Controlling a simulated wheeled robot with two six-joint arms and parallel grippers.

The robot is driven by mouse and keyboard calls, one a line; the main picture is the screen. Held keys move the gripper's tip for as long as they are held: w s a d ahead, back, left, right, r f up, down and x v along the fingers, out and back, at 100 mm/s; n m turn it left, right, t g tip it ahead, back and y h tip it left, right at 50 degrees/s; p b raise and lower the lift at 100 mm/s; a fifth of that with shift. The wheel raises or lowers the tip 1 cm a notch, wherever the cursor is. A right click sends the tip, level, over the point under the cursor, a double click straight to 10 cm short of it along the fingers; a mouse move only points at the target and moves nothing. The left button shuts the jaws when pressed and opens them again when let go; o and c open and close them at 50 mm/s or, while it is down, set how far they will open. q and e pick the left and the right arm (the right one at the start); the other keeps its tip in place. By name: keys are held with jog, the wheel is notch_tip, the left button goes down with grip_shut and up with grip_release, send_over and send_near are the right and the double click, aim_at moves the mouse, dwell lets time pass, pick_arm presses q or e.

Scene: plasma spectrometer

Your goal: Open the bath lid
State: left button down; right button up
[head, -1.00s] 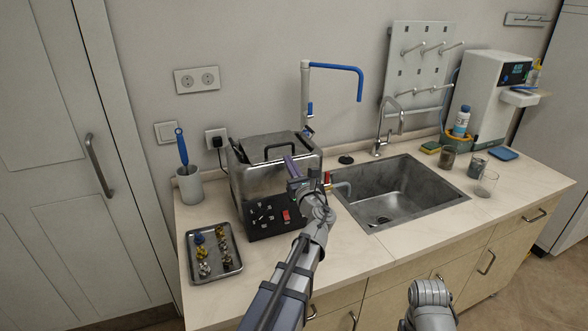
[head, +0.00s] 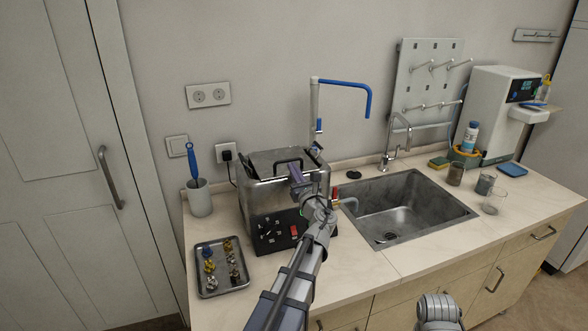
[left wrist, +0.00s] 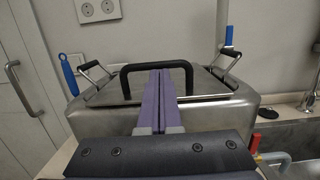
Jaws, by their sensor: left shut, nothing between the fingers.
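The bath is a steel box (head: 270,203) with a black control panel, left of the sink. Its lid (head: 262,161) lies flat and closed on top, with a black bar handle (head: 287,163). In the left wrist view the handle (left wrist: 130,82) stands straight ahead, and the lid (left wrist: 205,83) lies behind the fingers. My left gripper (head: 294,171) is shut and empty, its purple fingers pointing at the handle. In the left wrist view the fingertips (left wrist: 160,72) overlap the handle's bar; whether they touch it I cannot tell.
A metal tray of small parts (head: 203,286) and a cup with a blue brush (head: 200,200) stand left of the bath. A red-handled tap (head: 335,193) sticks out beside the sink (head: 373,231). A blue-tipped pipe (head: 345,83) rises behind. Glasses stand farther right.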

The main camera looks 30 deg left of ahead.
pick_arm(q)
jog(key=shift+g+h, duration=0.7)
jog(key=shift+h, duration=0.2)
jog(key=r+p, duration=0.2)
jog(key=p, duration=0.1)
jog(key=r+p, duration=0.1)
jog(key=p, duration=0.2)
jog(key=r+p, duration=0.2)
jog(key=p, duration=0.1)
jog(key=shift+w+a+r, duration=0.3)
jog(key=shift+w+a, duration=0.1)
jog(key=w+a+r+g+h+p, duration=0.2)
jog(key=w+a+r+p, duration=0.7)
jog(key=p, duration=0.8)
notch_tip(320, 180, up, 3)
jog(key=shift+a+f+h, duration=0.2)
jog(key=shift+a+h, duration=0.1)
jog(key=shift+a, duration=0.6)
jog(key=s+d+f+b, duration=0.1)
jog(key=s+d+f, duration=0.1)
jog(key=s+d, duration=0.4)
jog(key=shift+s+d, duration=0.15)
jog(key=shift+d, duration=0.65)
